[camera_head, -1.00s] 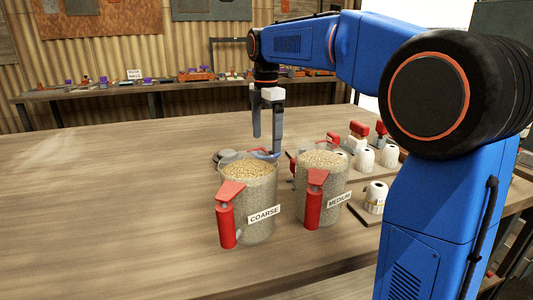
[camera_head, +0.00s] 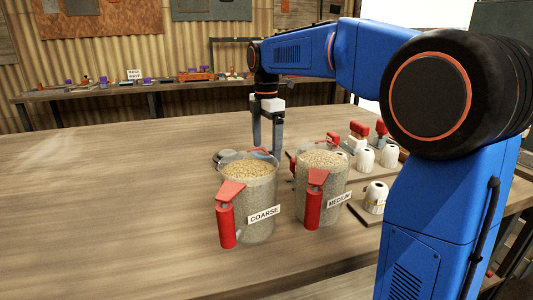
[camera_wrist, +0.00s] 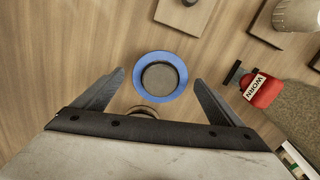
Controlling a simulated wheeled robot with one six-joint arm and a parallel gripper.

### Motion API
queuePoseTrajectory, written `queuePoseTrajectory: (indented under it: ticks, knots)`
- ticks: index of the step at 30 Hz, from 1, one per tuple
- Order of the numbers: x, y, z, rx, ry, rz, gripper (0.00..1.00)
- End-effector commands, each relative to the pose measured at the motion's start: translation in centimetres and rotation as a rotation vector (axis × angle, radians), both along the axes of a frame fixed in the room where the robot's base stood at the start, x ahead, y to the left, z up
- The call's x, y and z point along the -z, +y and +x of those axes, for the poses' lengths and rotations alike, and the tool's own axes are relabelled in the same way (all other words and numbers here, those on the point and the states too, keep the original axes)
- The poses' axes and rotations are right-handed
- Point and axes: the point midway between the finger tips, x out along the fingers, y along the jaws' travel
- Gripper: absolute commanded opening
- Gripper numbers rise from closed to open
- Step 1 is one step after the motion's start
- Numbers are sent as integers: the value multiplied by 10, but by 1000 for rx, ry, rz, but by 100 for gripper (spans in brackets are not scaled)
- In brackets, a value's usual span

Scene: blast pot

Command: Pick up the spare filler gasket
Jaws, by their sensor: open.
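A flat blue ring (camera_wrist: 180,78), which looks like the gasket, lies around a grey-brown round centre in the wrist view. I cannot tell whether that centre is a separate part. My gripper (camera_wrist: 159,82) is open and empty, with one finger on each side of the ring and apart from it. A second round rim (camera_wrist: 142,109) is partly hidden behind the gripper body. In the head view my gripper (camera_head: 266,147) points down behind the coarse jug, which hides part of the spot below the fingers.
A COARSE jug (camera_head: 249,200) and a MEDIUM jug (camera_head: 322,187) stand in front of the gripper. White nozzle-like parts (camera_head: 376,197) stand on boards to the right. A red WORN tag (camera_wrist: 262,90) lies right of the ring. The table's left side is clear.

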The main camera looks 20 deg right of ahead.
Motion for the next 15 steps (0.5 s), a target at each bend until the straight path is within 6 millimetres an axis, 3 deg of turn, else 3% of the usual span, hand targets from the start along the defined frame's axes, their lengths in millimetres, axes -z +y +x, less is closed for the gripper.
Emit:
queuePoseTrajectory:
  ticks: [10,11,15]
  knots:
    - [1,0,0,0,0,0,91]
    - [1,0,0,0,0,0,88]
    - [1,0,0,0,0,0,55]
